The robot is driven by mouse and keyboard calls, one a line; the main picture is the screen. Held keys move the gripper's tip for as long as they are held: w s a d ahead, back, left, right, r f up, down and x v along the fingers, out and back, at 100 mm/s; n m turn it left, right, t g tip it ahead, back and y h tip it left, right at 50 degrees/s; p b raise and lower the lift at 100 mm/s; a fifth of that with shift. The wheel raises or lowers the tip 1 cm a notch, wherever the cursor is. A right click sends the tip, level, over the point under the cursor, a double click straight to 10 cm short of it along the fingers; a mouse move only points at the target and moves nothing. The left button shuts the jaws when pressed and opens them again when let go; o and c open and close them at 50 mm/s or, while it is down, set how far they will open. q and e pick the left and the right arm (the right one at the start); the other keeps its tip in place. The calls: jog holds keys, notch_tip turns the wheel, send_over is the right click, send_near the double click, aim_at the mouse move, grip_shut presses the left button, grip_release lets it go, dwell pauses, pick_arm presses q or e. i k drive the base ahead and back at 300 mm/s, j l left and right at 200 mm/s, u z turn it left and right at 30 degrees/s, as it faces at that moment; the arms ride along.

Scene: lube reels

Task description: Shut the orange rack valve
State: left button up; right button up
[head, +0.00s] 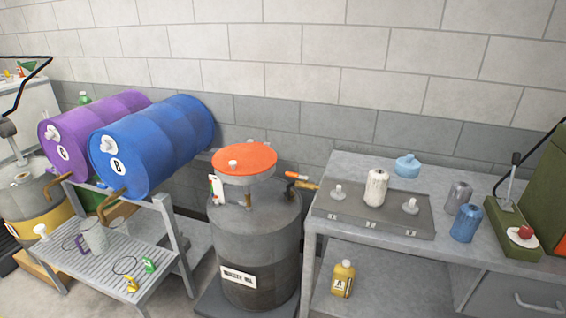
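I cannot single out an orange rack valve for certain. The rack (172,240) at the left carries a blue drum marked B (165,140) and a purple drum marked C (100,130), both on their sides. A brass-coloured spout (116,193) hangs under the front of the blue drum, and another (62,180) under the purple one. A small orange-handled part (296,175) sticks out behind the upright grey drum, beside a brass piece. Whether it is a valve, and open or shut, I cannot tell. Neither gripper is in view.
The grey drum (255,235) with an orange round top (258,158) stands between rack and workbench (345,165). The bench holds a grey tray (335,205), cans and a blue pot (407,166). A jug (94,235) and tags sit on the rack's lower shelf. A yellow bottle (342,280) stands under the bench.

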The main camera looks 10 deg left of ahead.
aim_at(289, 175)
jog(key=i+u, duration=0.2)
jog(key=i, duration=0.4)
jog(key=i+l+u, duration=0.1)
jog(key=i+l, duration=0.2)
jog(key=l, duration=0.15)
jog(key=i+l, duration=0.3)
jog(key=l, duration=0.2)
jog(key=u, duration=0.05)
